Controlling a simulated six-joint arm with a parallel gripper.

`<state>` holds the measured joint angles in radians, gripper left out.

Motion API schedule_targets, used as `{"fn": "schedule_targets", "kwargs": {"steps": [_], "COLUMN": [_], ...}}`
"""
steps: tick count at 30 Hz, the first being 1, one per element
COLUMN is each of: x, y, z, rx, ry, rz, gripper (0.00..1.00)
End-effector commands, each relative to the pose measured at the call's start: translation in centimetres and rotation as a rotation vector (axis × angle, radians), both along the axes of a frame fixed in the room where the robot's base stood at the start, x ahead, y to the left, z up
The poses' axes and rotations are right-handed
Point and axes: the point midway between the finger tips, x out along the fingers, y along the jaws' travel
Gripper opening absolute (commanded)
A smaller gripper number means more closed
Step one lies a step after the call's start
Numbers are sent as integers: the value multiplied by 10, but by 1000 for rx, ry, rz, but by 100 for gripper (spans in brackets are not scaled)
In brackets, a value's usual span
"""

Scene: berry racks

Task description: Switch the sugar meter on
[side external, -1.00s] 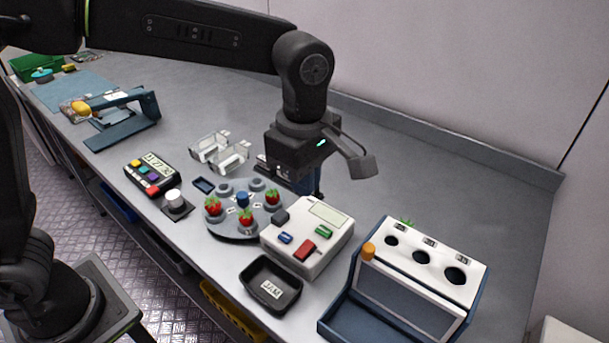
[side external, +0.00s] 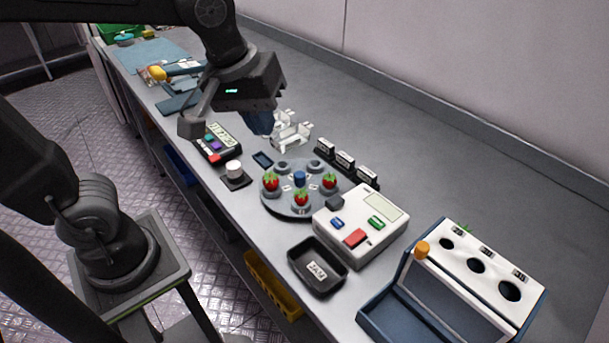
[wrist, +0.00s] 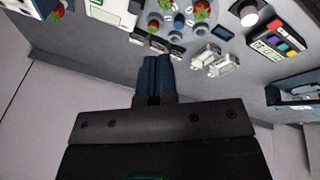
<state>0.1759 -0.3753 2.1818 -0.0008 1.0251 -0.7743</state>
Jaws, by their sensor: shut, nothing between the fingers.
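The likely sugar meter is a white box (side external: 355,245) with a blank pale screen (side external: 383,206), a red button (side external: 356,238), a green button (side external: 376,222), a blue button (side external: 337,223) and a dark grey block on top. Part of it shows at the top left of the wrist view (wrist: 113,14). My gripper (side external: 262,124) is shut and empty, pointing down above the bench, left of the meter and apart from it. Its blue fingers lie together in the wrist view (wrist: 156,62). In the side view they overlap the clear holders.
A round grey plate (side external: 287,207) with strawberries stands left of the meter. A black tray (side external: 305,274) lies in front, and a blue and white rack (side external: 490,262) stands right. Clear holders (side external: 290,135), a keypad device (side external: 217,143) and a white knob (side external: 234,167) are near my gripper.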

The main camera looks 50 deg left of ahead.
Motion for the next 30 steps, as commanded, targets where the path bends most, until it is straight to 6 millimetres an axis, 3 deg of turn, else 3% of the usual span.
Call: {"fn": "schedule_targets", "kwargs": {"steps": [6, 14, 20, 30], "x": [-44, -61, -41, 27], "y": [36, 47, 32, -38], "z": [-12, -24, -14, -6], "rx": [166, 275, 173, -65], "ry": [-141, -195, -145, 42], "rz": [-347, -524, -362, 249], "gripper": [0, 0, 0, 0]}}
